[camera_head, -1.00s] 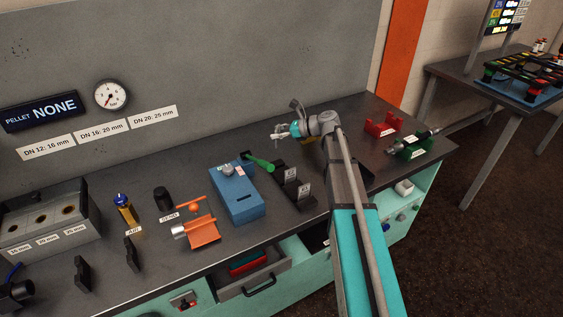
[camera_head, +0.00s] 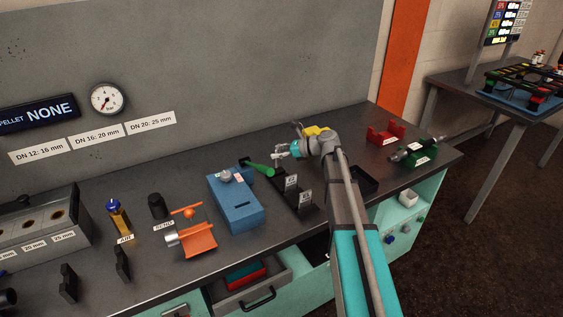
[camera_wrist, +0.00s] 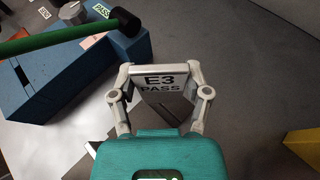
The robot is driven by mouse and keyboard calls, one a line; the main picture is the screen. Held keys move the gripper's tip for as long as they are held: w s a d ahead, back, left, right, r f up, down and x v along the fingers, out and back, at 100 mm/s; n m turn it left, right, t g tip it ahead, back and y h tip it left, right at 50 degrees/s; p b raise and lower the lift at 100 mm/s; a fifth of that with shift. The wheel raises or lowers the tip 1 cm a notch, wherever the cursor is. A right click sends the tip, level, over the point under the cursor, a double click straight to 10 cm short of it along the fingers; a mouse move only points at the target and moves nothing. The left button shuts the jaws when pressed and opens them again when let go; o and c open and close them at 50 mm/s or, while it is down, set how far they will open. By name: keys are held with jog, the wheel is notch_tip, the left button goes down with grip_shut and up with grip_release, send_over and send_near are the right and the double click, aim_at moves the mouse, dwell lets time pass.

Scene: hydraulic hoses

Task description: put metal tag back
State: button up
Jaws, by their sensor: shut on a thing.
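The metal tag (camera_wrist: 160,83) is a pale plate reading "E3 PASS". My gripper (camera_wrist: 160,74) is shut on it, with one finger at each side edge. In the head view, my gripper (camera_head: 279,152) is above the bench, just behind a black stand (camera_head: 279,196) with upright white labels (camera_head: 291,181). The tag is too small to make out clearly there. I cannot tell how high it is above the bench top.
A green-handled tool with a black head (camera_wrist: 125,21) lies by the blue box (camera_head: 238,205), left of my gripper. A yellow object (camera_head: 317,131) is behind my wrist. A black tray (camera_head: 363,181), red holder (camera_head: 385,134) and green holder (camera_head: 421,157) are to the right.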

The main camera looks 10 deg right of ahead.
aim_at(279, 161)
jog(key=shift+f+b, duration=1.9)
jog(key=shift+b, duration=0.05)
jog(key=shift+f+b, duration=0.35)
jog(key=shift+f, duration=0.05)
jog(key=o, duration=1.2)
jog(key=shift+r, duration=0.1)
jog(key=shift+r, duration=0.1)
jog(key=shift+r+p, duration=0.35)
jog(key=shift+p, duration=0.15)
jog(key=p+v, duration=0.4)
jog(key=v, duration=0.8)
jog(key=shift+f, duration=0.1)
